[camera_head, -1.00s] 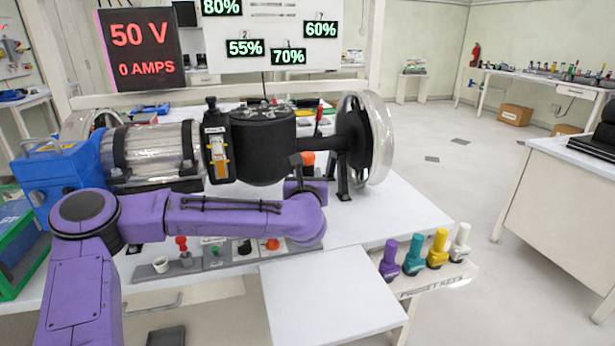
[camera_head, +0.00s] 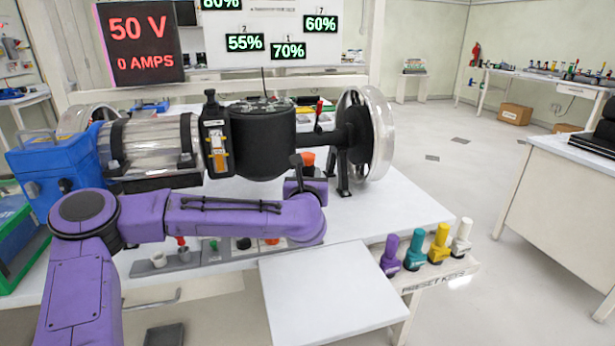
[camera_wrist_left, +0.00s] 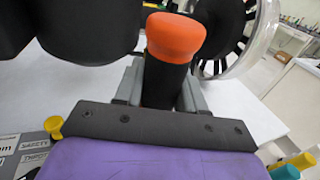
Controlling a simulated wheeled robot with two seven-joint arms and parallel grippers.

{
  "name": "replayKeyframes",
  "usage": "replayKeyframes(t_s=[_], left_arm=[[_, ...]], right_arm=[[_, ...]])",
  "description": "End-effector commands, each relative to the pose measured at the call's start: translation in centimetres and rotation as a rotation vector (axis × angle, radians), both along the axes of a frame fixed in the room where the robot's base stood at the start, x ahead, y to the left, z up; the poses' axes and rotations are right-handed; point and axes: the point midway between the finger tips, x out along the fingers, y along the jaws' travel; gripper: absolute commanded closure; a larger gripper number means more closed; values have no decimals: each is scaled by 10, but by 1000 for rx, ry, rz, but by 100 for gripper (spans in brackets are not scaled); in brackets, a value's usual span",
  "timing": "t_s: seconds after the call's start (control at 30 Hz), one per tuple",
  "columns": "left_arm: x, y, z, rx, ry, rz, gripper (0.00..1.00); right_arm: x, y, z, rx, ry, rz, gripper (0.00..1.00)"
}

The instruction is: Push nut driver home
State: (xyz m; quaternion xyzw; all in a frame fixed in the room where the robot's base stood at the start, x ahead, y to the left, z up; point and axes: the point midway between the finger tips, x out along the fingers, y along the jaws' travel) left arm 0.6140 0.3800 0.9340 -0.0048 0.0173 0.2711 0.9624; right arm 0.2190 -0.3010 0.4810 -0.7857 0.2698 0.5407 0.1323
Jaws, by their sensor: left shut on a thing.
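The nut driver has an orange cap and a black handle. It stands nearly upright in the left wrist view (camera_wrist_left: 174,42), with the cap toward the camera. My left gripper (camera_wrist_left: 163,88) is shut on its black handle, with a grey finger on each side. In the head view, only the orange cap (camera_head: 307,159) shows clearly, next to my left gripper (camera_head: 306,178), in front of the black motor rig. The nut driver's lower end is hidden, so I cannot tell what it touches. My right gripper is not in view.
The black motor housing (camera_head: 263,140) and clear-rimmed flywheel (camera_head: 378,134) stand close behind my gripper. Several coloured preset keys (camera_head: 415,248) stand at the front right. The white tabletop (camera_head: 405,203) is clear right of the gripper.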

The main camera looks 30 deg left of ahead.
Motion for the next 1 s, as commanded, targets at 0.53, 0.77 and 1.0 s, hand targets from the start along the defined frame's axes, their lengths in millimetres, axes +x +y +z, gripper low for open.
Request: replayKeyframes(t_s=[0.53,0.77,1.0], left_arm=[[0,0,-8,1,-3,-1,87],[0,0,-11,1,-3,-1,87],[0,0,-14,1,-3,-1,87]], right_arm=[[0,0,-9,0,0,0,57],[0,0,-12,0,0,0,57],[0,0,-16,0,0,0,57]])
